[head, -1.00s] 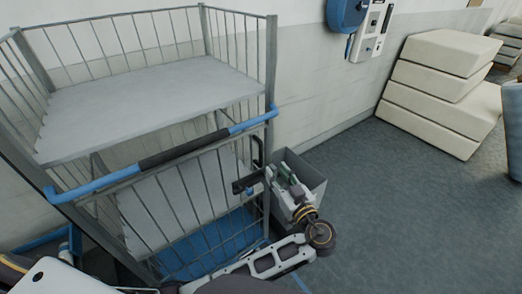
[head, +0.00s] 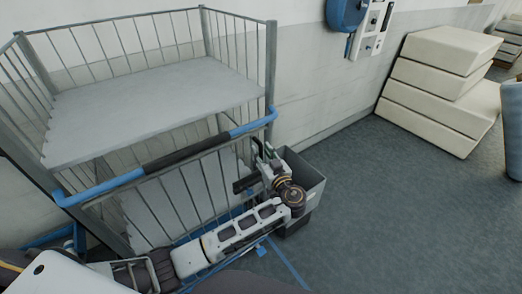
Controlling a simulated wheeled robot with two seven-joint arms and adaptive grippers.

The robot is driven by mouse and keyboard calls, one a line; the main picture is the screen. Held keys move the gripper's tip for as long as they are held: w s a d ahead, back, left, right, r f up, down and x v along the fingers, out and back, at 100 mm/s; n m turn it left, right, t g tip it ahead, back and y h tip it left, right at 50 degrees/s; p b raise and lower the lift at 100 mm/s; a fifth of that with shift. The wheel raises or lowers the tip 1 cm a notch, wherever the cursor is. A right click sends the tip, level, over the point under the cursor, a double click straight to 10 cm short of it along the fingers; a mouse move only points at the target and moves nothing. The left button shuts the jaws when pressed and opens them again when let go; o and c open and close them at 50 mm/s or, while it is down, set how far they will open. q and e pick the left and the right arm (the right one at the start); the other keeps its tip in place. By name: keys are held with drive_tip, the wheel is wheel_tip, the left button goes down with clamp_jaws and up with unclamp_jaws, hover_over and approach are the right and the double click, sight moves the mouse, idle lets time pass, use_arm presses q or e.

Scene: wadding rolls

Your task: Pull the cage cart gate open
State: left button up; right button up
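The cage cart (head: 150,110) stands at the left against the wall, with grey bars and a blue push bar (head: 105,188) across its front. The barred gate (head: 205,195) fills the front below the push bar and looks closed. A black latch piece (head: 243,184) is at the gate's right edge. My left gripper (head: 262,158) is at that right edge, just above the latch piece, beside the corner post. Its fingers are small and partly overlap the bars, so I cannot tell whether they touch or grip anything. My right gripper is out of view.
A grey bin (head: 310,182) stands right behind my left wrist, close to the cart. Cream foam blocks (head: 440,85) are stacked at the right by the wall. A blue and white device (head: 368,25) hangs on the wall. The floor (head: 400,215) at the right is clear.

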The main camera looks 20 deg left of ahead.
use_arm(q)
drive_tip(key=shift+w+a, duration=0.4)
drive_tip(key=shift+d, duration=0.1)
clamp_jaws()
